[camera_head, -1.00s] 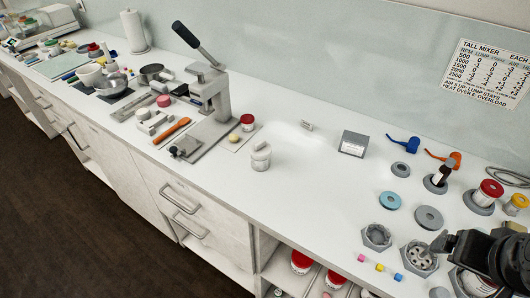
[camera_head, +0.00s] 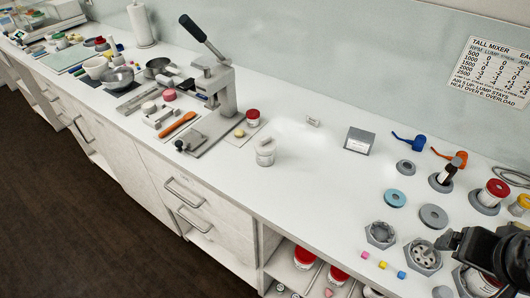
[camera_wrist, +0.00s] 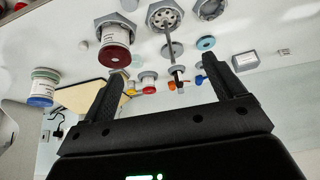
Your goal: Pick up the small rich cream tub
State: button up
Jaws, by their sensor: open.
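I cannot read which tub is labelled rich cream. A small white tub with a pale lid (camera_head: 265,151) stands upright on the counter's middle. Just behind it a small red-lidded tub (camera_head: 253,118) stands by the press. More red-lidded white tubs (camera_head: 304,257) sit on the open shelf below the counter. My gripper (camera_wrist: 164,66) is open and empty in the wrist view, its black fingers wide apart. A red-lidded jar (camera_wrist: 115,48) shows beyond the fingers there. In the head view my dark arm end is at the lower right, far from the pale-lidded tub.
A lever press (camera_head: 215,85) stands left of the tubs. Rings, hexagonal holders (camera_head: 380,234) and a red-lidded jar (camera_head: 493,192) crowd the right end. The counter (camera_head: 310,185) is bare between them.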

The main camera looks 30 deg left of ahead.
jog(key=w+a+r+n, duration=0.1)
jog(key=w+a+r, duration=0.2)
jog(key=w+a, duration=0.6)
jog(key=n+g+y, duration=0.1)
jog(key=n+y, duration=0.1)
jog(key=n, duration=0.1)
send_over(263, 139)
jog(key=s+d, duration=0.1)
jog(key=s, duration=0.1)
notch_tip(263, 139, down, 10)
jog(key=shift+w+d+r, duration=0.1)
jog(key=shift+w+r, duration=0.05)
jog(key=shift+r, duration=0.05)
jog(key=shift+a+f, duration=0.25)
jog(key=shift+a, duration=0.05)
jog(key=shift+f+g, duration=0.3)
jog(key=x, duration=0.4)
jog(key=shift+w+f, duration=0.15)
jog(key=shift+f, duration=0.15)
jog(key=x, duration=0.3)
jog(key=d+x, duration=0.1)
jog(key=x, duration=0.1)
jog(key=shift+f, duration=0.25)
